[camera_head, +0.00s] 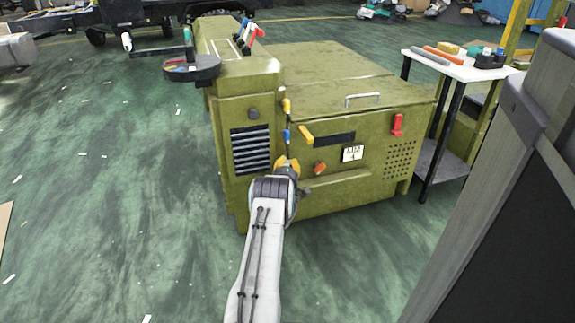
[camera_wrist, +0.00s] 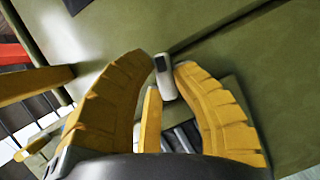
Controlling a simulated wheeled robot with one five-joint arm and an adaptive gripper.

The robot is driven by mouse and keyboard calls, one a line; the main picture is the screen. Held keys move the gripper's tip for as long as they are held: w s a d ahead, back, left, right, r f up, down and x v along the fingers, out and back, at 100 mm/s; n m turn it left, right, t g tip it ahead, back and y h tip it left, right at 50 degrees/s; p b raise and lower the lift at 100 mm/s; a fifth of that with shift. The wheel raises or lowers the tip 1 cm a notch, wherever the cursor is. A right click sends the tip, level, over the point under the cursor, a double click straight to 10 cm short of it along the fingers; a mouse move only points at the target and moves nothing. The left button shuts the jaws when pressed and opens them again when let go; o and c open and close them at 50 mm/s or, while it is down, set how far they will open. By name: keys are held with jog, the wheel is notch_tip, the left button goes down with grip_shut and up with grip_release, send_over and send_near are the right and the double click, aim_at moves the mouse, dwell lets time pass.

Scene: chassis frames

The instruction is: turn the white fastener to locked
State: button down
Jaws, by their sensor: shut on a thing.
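The white fastener (camera_wrist: 166,84) shows in the wrist view as a short pale piece with a dark end, against the olive green panel. My gripper (camera_wrist: 164,66) has its two yellow ribbed fingers on either side of it, with the fingertips closed on its upper part. In the head view my gripper (camera_head: 288,163) is at the front of the olive green cabinet (camera_head: 350,105), low near the corner beside the dark vent. There the white fastener is hidden by my gripper and wrist.
A yellow fastener (camera_head: 287,105), a blue one (camera_head: 287,136), an orange-yellow one (camera_head: 306,135) and a red one (camera_head: 398,125) are on the cabinet front. A small orange knob (camera_head: 320,168) is close to the right of my gripper. A white-topped table (camera_head: 455,67) stands right. Floor at left is open.

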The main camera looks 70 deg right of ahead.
jog(key=c, duration=1.3)
grip_release()
jog(key=shift+w, duration=0.15)
jog(key=shift+a, duration=0.15)
jog(key=v, duration=1.1)
jog(key=shift+s+a, duration=0.2)
jog(key=shift+a, duration=0.15)
